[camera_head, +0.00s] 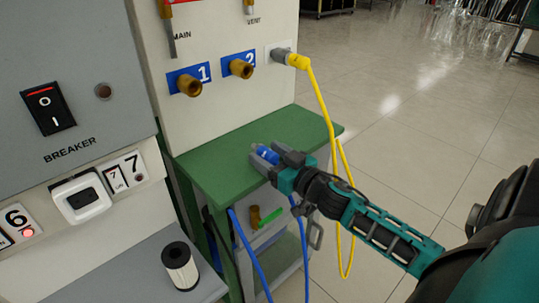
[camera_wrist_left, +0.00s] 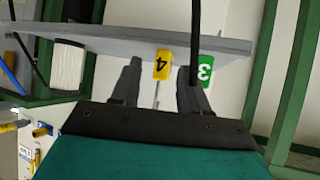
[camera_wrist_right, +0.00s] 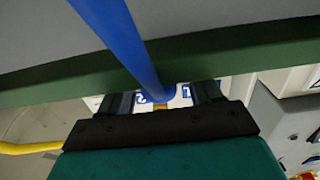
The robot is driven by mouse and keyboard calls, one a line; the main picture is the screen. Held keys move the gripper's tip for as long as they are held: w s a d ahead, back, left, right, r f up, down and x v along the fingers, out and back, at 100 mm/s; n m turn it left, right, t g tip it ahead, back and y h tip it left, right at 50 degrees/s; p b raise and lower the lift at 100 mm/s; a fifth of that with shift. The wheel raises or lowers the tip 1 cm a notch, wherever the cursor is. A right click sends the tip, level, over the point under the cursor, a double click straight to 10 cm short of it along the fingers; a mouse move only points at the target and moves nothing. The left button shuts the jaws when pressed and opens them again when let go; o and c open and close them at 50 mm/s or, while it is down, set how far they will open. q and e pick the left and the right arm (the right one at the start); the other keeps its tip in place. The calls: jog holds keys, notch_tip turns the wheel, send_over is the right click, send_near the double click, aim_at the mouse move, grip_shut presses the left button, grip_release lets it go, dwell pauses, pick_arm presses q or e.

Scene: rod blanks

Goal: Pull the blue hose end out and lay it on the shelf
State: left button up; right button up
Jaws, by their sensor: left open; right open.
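My right gripper (camera_head: 266,153) is over the green shelf (camera_head: 222,168) below the ports. It is open, with the blue hose end (camera_head: 268,155) between its fingers. In the right wrist view, the blue hose (camera_wrist_right: 118,38) runs into the gap between the fingers. I cannot tell whether the hose end rests on the shelf or is just above it. Brass ports 1 (camera_head: 190,86) and 2 (camera_head: 240,68) have no hose on them. My left gripper (camera_wrist_left: 158,82) shows only in the left wrist view, open and empty.
A spool (camera_head: 180,266) stands on the grey ledge. The shelf's left part is clear.

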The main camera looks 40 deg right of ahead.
jog(key=shift+s, duration=0.1)
jog(key=shift+s, duration=0.3)
jog(key=s+d+p, duration=0.1)
jog(key=s+p, duration=0.1)
jog(key=s, duration=1)
